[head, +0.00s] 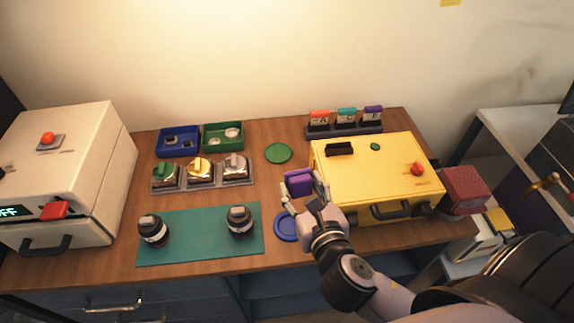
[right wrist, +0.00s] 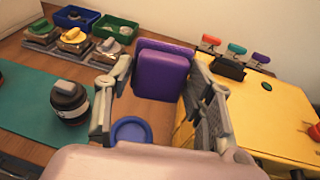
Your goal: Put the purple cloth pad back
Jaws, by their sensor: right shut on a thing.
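The purple cloth pad (head: 299,182) is a small, thick block with rounded edges. It is held between the fingers of my right gripper (head: 305,190), above the table just left of the yellow box. In the right wrist view the pad (right wrist: 161,72) stands upright between the two fingers. My left gripper is out of view.
A rack (head: 345,130) with red, teal and purple tags stands behind the yellow box (head: 375,165). A blue disc (head: 286,228) lies below the gripper, and a green disc (head: 278,153) farther back. Two dark lenses stand on the teal mat (head: 195,240).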

